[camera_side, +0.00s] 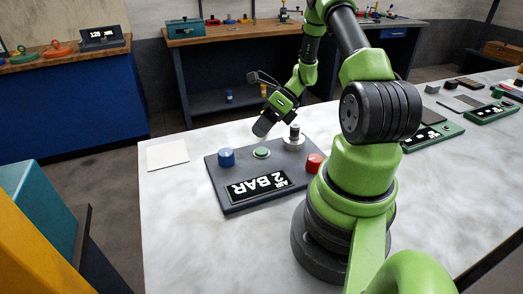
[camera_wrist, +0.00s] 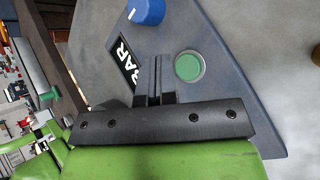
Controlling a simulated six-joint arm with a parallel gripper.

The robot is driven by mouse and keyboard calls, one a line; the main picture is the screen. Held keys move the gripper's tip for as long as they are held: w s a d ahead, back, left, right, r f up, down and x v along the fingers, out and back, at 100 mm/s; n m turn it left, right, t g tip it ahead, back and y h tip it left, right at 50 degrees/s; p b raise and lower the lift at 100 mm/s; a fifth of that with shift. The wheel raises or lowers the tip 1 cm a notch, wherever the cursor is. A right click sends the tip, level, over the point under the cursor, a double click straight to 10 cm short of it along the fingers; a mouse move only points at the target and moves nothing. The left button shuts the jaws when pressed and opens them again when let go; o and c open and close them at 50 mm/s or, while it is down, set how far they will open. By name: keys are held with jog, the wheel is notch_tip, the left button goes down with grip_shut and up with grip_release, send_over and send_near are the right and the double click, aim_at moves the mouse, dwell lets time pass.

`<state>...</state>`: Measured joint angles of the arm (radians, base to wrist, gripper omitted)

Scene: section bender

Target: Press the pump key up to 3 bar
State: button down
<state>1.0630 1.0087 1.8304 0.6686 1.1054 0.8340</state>
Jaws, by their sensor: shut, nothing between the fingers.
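The dark control panel (camera_side: 228,193) lies on the white table. Its display (camera_side: 258,187) reads 2 BAR, upside down in the side view. A round green key (camera_side: 261,153) sits on the panel between a blue knob (camera_side: 226,157) and a grey post on a pale round base (camera_side: 294,140). A red button (camera_side: 314,162) is at the panel's right edge. My gripper (camera_side: 262,128) is shut and empty, above the panel's far edge near the green key. In the wrist view its fingers (camera_wrist: 155,66) are beside the green key (camera_wrist: 188,66); any contact cannot be told.
A white sheet (camera_side: 167,154) lies left of the panel. More dark devices (camera_side: 432,136) lie on the table at the right. A wooden bench (camera_side: 235,32) with tools stands behind, and a blue cabinet (camera_side: 65,110) is at the left. The table's front left is clear.

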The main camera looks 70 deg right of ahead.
aim_at(261, 149)
jog(key=shift+r, duration=1.4)
dwell(1.4)
notch_tip(261, 149, up, 4)
jog(key=shift+f, duration=0.1)
jog(key=shift+f, duration=0.1)
jog(key=shift+f, duration=4.35)
jog(key=shift+f, duration=0.45)
